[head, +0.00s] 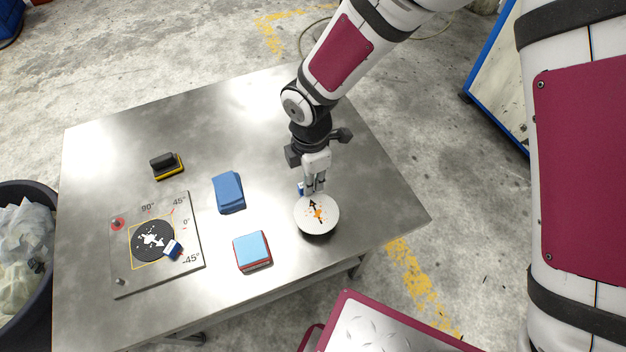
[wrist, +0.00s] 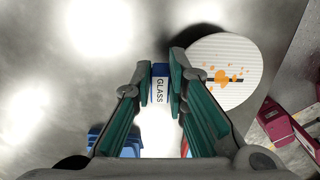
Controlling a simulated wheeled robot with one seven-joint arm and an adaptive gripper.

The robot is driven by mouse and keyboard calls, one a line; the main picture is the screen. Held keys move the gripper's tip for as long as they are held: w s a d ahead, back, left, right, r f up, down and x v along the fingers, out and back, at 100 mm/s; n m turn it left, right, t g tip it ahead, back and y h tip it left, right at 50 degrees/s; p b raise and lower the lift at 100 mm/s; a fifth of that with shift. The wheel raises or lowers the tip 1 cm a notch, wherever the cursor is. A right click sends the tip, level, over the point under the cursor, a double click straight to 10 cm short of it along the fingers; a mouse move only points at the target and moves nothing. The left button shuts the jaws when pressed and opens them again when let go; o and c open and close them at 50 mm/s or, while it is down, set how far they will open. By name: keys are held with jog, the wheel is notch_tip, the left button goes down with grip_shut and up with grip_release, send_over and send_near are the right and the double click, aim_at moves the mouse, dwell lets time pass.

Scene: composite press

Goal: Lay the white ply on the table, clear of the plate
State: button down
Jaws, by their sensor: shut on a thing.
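The white ply (head: 325,222) is a round disc with orange blotches and a black arrow, near the table's right front side in the head view. A dark shadow beneath suggests it is slightly raised. In the wrist view the white ply (wrist: 235,95) lies right of the fingers. My gripper (head: 315,188) is shut on its blue-and-white tab (wrist: 160,88), marked GLASS; a finger hides where the tab meets the disc. The grey plate (head: 135,281), with angle marks, lies at the table's left, well apart. A dark ply (head: 153,235) with white blotches lies on it.
On the metal table (head: 110,155) are a blue block (head: 228,192), a light-blue and red block (head: 252,250) and a black-and-yellow block (head: 166,166). A bin (head: 35,190) stands left. Bare table lies behind the blocks and around the white ply.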

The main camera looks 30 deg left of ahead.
jog(key=shift+f, duration=1.8)
jog(key=shift+f, duration=0.1)
jog(key=c, duration=1.6)
grip_release()
notch_tip(320, 180, up, 12)
jog(key=shift+r+p, duration=0.1)
jog(key=shift+p, duration=0.3)
